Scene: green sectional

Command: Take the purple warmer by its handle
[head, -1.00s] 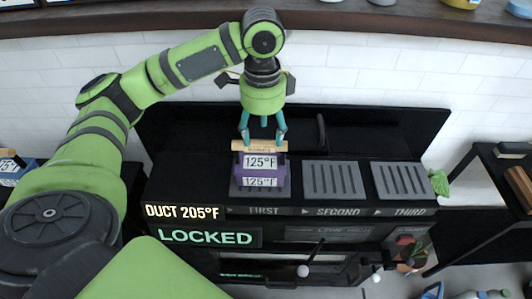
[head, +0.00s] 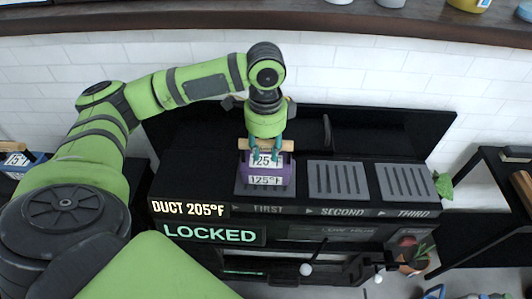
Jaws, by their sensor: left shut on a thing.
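The purple warmer (head: 266,180) has a wooden handle bar across its top and labels reading 125°F. It is over the first slotted grey plate (head: 241,188) of the black unit; I cannot tell whether it touches the plate. My left gripper (head: 265,152), with teal fingers, points down from above and is shut on the wooden handle (head: 287,145). The fingers partly cover the handle and the upper label. My right gripper is not in view.
The second plate (head: 338,180) and third plate (head: 406,182) are bare. The front panel reads DUCT 205°F and LOCKED (head: 210,234). A blue warmer (head: 22,162) stands at far left.

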